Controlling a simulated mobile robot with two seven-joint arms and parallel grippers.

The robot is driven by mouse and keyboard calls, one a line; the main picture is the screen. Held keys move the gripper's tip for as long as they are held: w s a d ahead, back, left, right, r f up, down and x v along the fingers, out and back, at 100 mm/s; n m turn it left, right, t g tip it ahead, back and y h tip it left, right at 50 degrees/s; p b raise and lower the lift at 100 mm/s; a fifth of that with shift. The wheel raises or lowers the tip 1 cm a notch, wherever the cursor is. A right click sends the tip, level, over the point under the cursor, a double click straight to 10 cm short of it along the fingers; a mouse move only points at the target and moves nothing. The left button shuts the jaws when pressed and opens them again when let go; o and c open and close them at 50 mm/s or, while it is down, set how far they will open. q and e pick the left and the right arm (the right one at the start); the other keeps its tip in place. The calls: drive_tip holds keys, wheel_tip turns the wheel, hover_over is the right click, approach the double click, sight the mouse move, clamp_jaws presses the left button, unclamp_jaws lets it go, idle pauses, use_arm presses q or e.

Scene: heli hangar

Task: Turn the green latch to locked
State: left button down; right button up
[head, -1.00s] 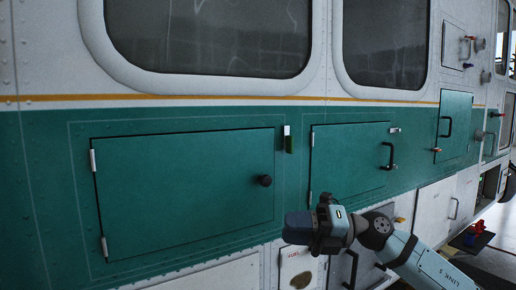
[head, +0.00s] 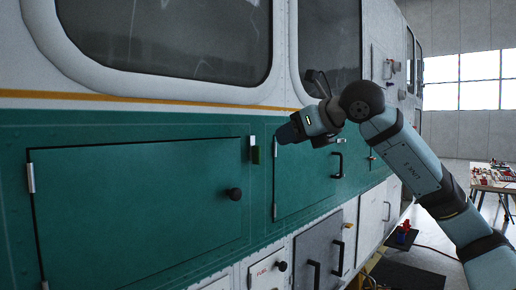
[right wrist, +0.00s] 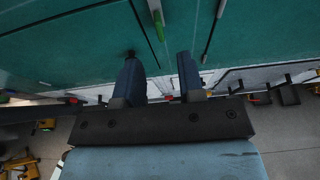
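The green latch (head: 255,155) is a small upright green bar below a white piece, on the green panel between two closed hatch doors. My right gripper (head: 283,134) is just to the right of the latch in the head view and does not appear to touch it. In the right wrist view the latch (right wrist: 158,24) shows as a green strip beyond the fingertips, above the gap. There my right gripper (right wrist: 157,62) has its two dark fingers apart with nothing between them. My left gripper is in neither view.
The left hatch door (head: 140,205) has a black knob (head: 235,194) near the latch. The right hatch door (head: 305,180) has a black handle (head: 338,165), partly behind my right arm. A table with small items (head: 492,178) stands far right.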

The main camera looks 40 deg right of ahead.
sight(260, 149)
drive_tip(key=p+x, duration=0.1)
drive_tip(key=x, duration=0.8)
drive_tip(key=shift+w+a+f, duration=0.15)
drive_tip(key=shift+w+f, duration=0.1)
drive_tip(key=shift+w, duration=0.1)
drive_tip(key=shift+p, duration=0.3)
clamp_jaws()
